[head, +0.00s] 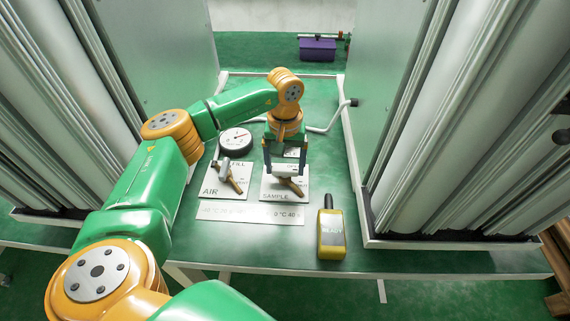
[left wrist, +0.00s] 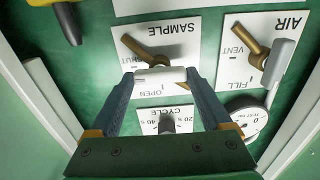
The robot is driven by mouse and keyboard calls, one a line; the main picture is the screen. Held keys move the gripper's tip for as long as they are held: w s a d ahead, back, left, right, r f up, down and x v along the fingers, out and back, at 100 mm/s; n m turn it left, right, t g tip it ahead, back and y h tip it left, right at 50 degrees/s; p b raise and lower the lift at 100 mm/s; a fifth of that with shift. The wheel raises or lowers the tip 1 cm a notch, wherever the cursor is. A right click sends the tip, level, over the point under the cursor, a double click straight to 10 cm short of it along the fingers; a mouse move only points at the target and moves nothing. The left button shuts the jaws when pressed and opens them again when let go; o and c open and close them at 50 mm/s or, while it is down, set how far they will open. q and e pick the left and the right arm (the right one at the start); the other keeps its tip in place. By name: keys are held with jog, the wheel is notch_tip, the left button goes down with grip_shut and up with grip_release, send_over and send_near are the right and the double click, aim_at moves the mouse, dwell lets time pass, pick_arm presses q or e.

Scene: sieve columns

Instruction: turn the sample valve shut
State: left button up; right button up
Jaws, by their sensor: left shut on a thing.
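The sample valve (left wrist: 147,52) has a brass body and a white grip, and sits on a white plate marked SAMPLE (head: 270,194). In the left wrist view its white grip (left wrist: 160,75) lies between my fingertips, next to the word OPEN; the word SHUT is partly hidden at the left. My left gripper (head: 286,171) reaches down over this plate, and its two dark fingers are shut on the grip. It also shows in the left wrist view (left wrist: 160,80). My right gripper is not in view.
The air valve (head: 230,176) is on its own plate left of the sample plate. A round gauge (head: 236,138) stands behind it. A cycle dial (left wrist: 167,122) is close to my fingers. A yellow handheld device (head: 331,237) stands front right. Tall column banks flank the bench.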

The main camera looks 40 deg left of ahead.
aim_at(285, 169)
pick_arm(q)
jog(key=o, duration=1.2)
jog(key=shift+c, duration=0.2)
jog(key=shift+r, duration=3.6)
